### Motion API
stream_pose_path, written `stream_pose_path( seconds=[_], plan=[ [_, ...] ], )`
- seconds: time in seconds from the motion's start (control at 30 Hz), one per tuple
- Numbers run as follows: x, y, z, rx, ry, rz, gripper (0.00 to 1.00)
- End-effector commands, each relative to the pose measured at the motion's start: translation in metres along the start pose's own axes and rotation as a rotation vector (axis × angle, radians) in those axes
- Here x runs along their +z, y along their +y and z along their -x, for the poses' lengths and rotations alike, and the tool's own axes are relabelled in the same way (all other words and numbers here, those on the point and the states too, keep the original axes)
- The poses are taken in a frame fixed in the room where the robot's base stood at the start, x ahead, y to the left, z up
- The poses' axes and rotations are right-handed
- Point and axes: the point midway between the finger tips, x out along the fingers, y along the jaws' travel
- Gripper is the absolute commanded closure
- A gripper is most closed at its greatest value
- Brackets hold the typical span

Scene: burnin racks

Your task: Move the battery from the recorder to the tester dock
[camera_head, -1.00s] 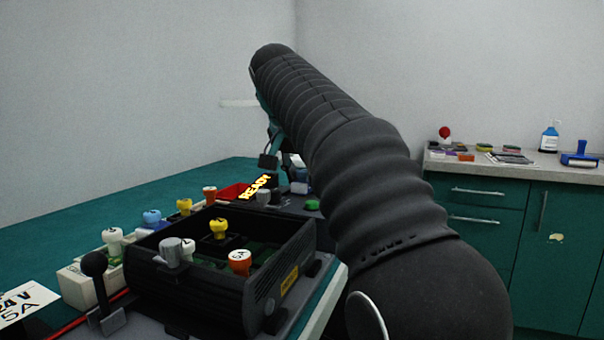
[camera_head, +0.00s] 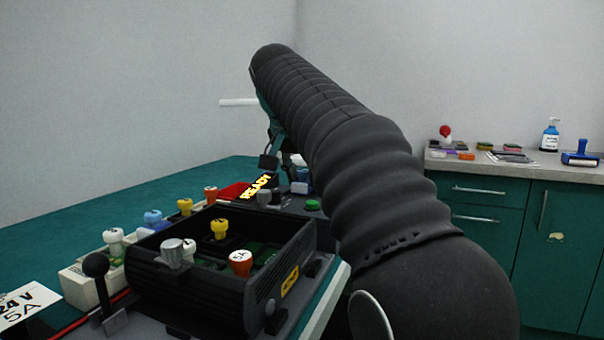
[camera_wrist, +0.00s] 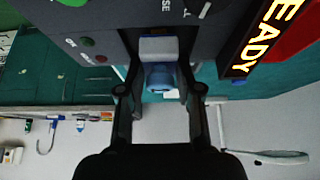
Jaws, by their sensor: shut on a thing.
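In the wrist view my gripper (camera_wrist: 159,70) is shut on a small block with a pale grey part and a blue part, which I take as the battery (camera_wrist: 159,78). The block lies between the two black fingers, against a dark grey panel (camera_wrist: 95,22) with a lit READY sign (camera_wrist: 265,35). I cannot tell whether it is seated in the panel or only touching it. In the head view the READY sign (camera_head: 256,187) shows beyond the black box, and my arm hides most of my gripper. I cannot tell which unit is the recorder.
An open black box (camera_head: 205,290) with several coloured knobs stands in the foreground, beside a black lever (camera_head: 97,270) and a 24 V 5A card (camera_head: 25,305). A green button (camera_head: 312,205) is near my arm. A green cabinet (camera_head: 485,240) stands at the right.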

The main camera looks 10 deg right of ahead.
Motion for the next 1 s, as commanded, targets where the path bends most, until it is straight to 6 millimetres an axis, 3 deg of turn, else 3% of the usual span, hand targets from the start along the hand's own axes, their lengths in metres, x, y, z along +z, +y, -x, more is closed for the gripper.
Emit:
stream_pose_path(
  seconds=[1.0],
  plan=[
    [0.0031,-0.0001,-0.0057,-0.001,0.001,0.000,1.00]
  ],
)
